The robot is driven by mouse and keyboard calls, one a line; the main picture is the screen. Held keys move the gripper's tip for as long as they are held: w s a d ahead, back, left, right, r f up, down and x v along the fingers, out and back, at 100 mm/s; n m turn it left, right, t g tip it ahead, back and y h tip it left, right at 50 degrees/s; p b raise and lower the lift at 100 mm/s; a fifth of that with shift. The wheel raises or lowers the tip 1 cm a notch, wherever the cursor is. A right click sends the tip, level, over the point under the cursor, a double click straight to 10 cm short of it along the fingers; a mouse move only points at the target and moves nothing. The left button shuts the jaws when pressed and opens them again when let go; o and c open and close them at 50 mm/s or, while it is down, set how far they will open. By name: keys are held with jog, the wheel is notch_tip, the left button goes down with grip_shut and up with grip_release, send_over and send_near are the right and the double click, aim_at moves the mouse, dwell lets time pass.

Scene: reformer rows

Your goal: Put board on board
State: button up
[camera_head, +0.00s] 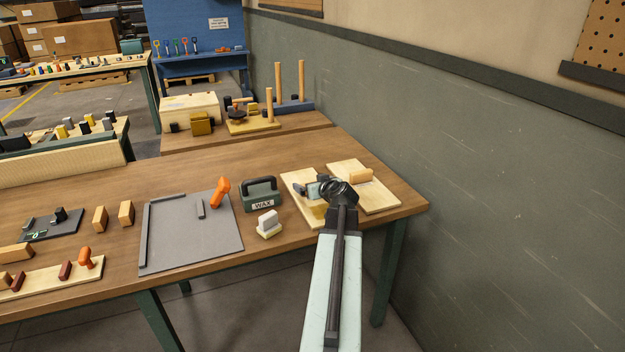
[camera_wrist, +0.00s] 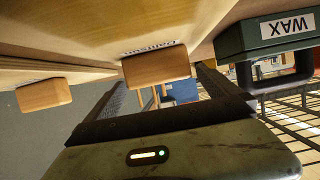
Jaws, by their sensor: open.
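A pale wooden board (camera_head: 291,180) lies near the right end of the table, partly hidden by my arm. A second pale board (camera_head: 378,197) lies to its right with a wooden block handle (camera_head: 361,176) on it. My gripper (camera_head: 326,188) is open, low over the left board. In the wrist view, which looks upside down, a wooden block handle (camera_wrist: 157,67) with dark lettering beside it shows between my open fingers. I cannot tell whether they touch it. The other board's handle (camera_wrist: 43,94) shows at the left there.
A green WAX block (camera_head: 260,193) stands left of the boards; it also shows in the wrist view (camera_wrist: 280,35). A small white-topped block (camera_head: 268,223) is in front of it. A grey mat (camera_head: 190,245) with an orange-handled tool (camera_head: 220,191) lies farther left. A wall bounds the right.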

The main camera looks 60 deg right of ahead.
jog(key=p+v, duration=0.2)
jog(key=v, duration=0.6)
jog(key=shift+s+a+p, duration=0.1)
jog(key=shift+a+p, duration=0.05)
jog(key=shift+p, duration=0.15)
